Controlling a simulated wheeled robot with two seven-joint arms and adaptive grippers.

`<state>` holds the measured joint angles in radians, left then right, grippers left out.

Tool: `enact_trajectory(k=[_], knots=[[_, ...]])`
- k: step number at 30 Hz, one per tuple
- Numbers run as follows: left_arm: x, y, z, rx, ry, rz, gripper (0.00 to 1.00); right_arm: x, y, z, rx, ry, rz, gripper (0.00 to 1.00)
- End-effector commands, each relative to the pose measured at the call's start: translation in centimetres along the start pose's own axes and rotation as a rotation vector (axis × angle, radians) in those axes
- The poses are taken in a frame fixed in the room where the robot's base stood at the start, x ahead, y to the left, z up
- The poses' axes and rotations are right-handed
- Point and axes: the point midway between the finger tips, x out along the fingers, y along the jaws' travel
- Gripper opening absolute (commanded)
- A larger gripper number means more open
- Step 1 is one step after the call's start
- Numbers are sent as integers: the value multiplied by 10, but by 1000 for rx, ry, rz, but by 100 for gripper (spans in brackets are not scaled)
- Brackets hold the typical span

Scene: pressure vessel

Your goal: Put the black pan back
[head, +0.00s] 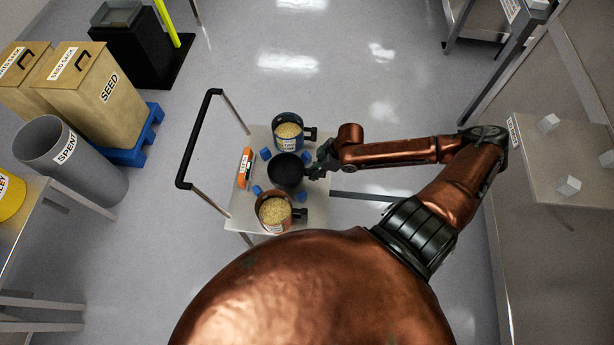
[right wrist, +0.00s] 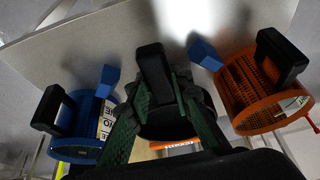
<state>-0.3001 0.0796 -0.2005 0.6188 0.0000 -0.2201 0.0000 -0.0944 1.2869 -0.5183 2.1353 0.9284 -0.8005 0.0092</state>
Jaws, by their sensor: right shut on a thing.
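The black pan (head: 287,170) is over the middle of the small cart top, between a blue pot and a copper-orange pot. It looks dark and empty inside. My right gripper (head: 318,168) is shut on the black pan's handle, from the right side of the cart. In the right wrist view the green fingers (right wrist: 155,112) stand on both sides of the black handle (right wrist: 153,72). I cannot tell whether the pan touches the cart top or hangs just above it. My left gripper is not in view.
The blue pot (head: 288,133) and copper-orange pot (head: 274,211) hold pale grain. Several small blue blocks (head: 265,154) and an orange box (head: 244,168) are on the cart (head: 318,210). A black push handle (head: 185,150) rises at its left. Seed bins (head: 95,90) stand farther left.

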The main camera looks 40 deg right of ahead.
Motion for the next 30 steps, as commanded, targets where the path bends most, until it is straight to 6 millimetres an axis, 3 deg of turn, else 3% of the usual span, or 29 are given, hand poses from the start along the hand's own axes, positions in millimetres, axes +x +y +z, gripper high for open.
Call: enact_trajectory(k=[3, 12, 17, 29, 30], knots=[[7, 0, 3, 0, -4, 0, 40, 19, 7, -6, -1, 2, 2, 0], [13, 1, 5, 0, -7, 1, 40, 40, 13, -11, -1, 3, 1, 0], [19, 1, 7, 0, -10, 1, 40, 62, 13, 2, 0, -1, 2, 0], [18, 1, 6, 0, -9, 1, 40, 67, 13, 3, -2, 1, 3, 0], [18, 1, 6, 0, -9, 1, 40, 66, 13, 4, -2, 0, 3, 22]])
